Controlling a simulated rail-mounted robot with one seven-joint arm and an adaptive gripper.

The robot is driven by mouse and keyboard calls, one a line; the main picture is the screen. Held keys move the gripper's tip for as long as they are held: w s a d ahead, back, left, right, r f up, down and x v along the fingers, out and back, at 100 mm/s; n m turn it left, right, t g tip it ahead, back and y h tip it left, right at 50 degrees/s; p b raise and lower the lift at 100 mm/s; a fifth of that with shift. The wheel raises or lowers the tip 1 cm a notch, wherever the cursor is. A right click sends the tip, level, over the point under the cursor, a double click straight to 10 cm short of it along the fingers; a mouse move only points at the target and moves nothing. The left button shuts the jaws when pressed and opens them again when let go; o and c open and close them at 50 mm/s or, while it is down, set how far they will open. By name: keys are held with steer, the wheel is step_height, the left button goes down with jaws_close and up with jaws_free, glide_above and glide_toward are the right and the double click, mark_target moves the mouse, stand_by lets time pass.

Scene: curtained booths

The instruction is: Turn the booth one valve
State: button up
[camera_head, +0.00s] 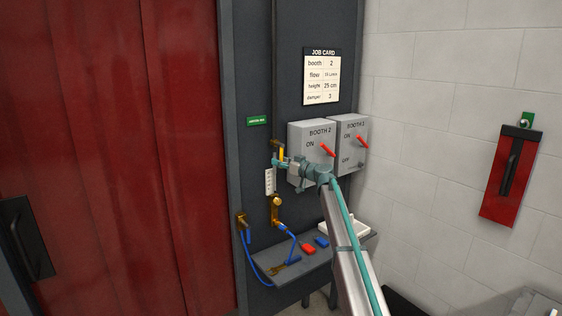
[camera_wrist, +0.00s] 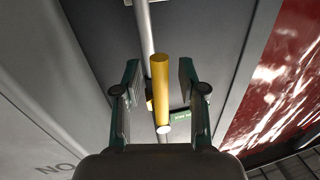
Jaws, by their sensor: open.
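A yellow valve handle (camera_head: 282,153) sits on a thin vertical pipe on the dark panel. It also shows in the wrist view as a yellow bar (camera_wrist: 160,88) with a pale end, in front of the grey pipe (camera_wrist: 144,32). My gripper (camera_head: 279,162) is at this handle. In the wrist view my gripper (camera_wrist: 159,78) is open, one finger on each side of the bar, with gaps showing. No booth label is readable on this valve.
A BOOTH 2 box (camera_head: 308,133) with a red lever is close behind my arm. Brass fittings (camera_head: 277,203) and blue hoses (camera_head: 249,262) are below, above a grey shelf (camera_head: 268,258). A job card (camera_head: 321,77) hangs above. A red curtain (camera_head: 110,150) fills the left.

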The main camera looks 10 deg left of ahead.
steer(key=shift+c, duration=0.2)
jaws_close()
steer(key=shift+s+a+f, duration=0.1)
steer(key=shift+a, duration=0.05)
